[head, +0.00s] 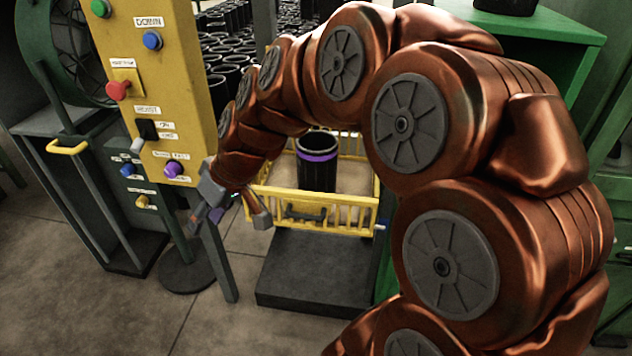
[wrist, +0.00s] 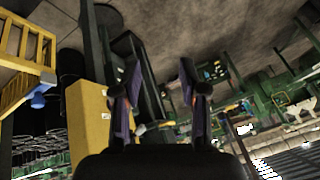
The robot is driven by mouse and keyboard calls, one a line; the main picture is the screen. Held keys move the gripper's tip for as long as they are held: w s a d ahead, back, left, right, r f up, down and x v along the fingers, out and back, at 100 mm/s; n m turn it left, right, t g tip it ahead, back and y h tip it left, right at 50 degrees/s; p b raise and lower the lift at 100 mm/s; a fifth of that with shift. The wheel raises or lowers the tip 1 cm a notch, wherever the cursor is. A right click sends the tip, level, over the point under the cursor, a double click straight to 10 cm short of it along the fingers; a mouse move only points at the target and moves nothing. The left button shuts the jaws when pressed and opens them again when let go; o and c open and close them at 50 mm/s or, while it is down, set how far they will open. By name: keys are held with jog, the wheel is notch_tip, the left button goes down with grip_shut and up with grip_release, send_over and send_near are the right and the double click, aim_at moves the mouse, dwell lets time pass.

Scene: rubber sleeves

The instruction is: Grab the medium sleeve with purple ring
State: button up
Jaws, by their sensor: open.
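The medium sleeve with purple ring (head: 318,165) is a black, open-topped cylinder with a purple band near its top. It stands upright in a yellow basket (head: 347,212) in the head view. My gripper (head: 222,212) is left of the basket and in front of the yellow control panel, apart from the sleeve. In the wrist view my gripper (wrist: 160,85) has its two fingers spread with nothing between them. The sleeve cannot be made out in the wrist view, where a part of the yellow basket (wrist: 25,50) shows at the upper left.
A yellow control panel (head: 165,60) with coloured buttons stands close to the left of my gripper. Many black sleeves (head: 228,50) stand behind it. A dark step (head: 318,275) lies below the basket. A green cabinet (head: 540,40) is at the right. Floor is clear at lower left.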

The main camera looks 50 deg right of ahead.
jog(key=w+d+f+t+b, duration=0.3)
jog(key=w+d+b, duration=0.1)
jog(key=w+d, duration=0.35)
jog(key=m+t+h+b, duration=0.4)
jog(key=h+b, duration=0.2)
jog(key=b, duration=0.3)
send_near(303, 148)
jog(key=f+x, duration=0.1)
jog(key=x, duration=0.2)
jog(key=shift+w+r+x, duration=0.1)
jog(key=shift+r+x, duration=0.1)
jog(key=shift+x, duration=1.5)
jog(key=shift+w+r+x, duration=0.1)
jog(key=shift+r+x, duration=0.05)
jog(key=shift+x, duration=1.6)
grip_shut()
